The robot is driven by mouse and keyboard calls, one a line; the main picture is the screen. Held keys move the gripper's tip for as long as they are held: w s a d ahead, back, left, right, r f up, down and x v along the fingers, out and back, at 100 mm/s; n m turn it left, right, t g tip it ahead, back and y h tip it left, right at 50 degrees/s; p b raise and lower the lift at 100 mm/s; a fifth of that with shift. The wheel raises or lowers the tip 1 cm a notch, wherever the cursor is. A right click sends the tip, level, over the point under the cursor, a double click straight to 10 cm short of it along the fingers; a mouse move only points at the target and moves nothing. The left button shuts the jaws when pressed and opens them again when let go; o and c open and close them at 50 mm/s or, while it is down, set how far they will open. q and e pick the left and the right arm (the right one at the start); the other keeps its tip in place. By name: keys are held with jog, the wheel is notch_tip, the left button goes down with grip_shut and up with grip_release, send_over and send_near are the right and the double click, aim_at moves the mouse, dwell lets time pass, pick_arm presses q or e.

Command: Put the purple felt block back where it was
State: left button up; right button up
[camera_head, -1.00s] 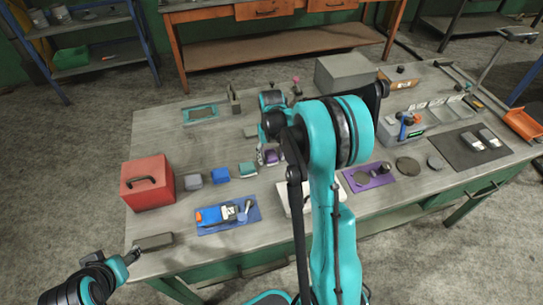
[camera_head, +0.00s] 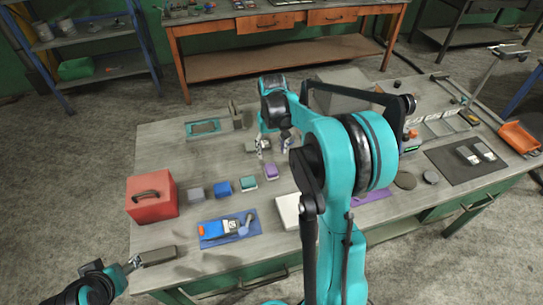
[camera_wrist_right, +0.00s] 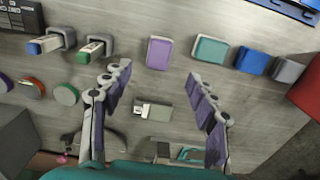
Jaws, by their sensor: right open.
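The purple felt block (camera_head: 271,171) rests on the table at the right end of a row of blocks. It also shows in the wrist view (camera_wrist_right: 158,53), beyond and between my right fingertips, touched by neither. My right gripper (camera_head: 273,149) is open and empty, just behind the purple block in the head view; its spread fingers also show in the wrist view (camera_wrist_right: 159,73). The teal block (camera_head: 248,183) sits left of the purple one. My left gripper (camera_head: 134,264) is at the lower left beside a dark grey box; its jaws are too small to judge.
A blue block (camera_head: 222,188) and a grey block (camera_head: 196,194) continue the row. A red box (camera_head: 152,199) stands at the left. A blue mat (camera_head: 243,232) with tools lies in front. A small grey piece (camera_wrist_right: 153,111) lies between my right fingers in the wrist view.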

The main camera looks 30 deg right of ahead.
jog(key=s+a+r+n+t, duration=0.2)
jog(key=s+a+r+t, duration=0.2)
jog(key=s+a+r, duration=0.5)
jog(key=s+a+f+t, duration=0.3)
jog(key=s+a, duration=0.3)
jog(key=s, duration=0.3)
jog(key=shift+s+a+n, duration=0.2)
jog(key=shift+s+n, duration=0.1)
jog(key=shift+n, duration=0.1)
jog(key=shift+f+b, duration=0.9)
jog(key=shift+f, duration=0.05)
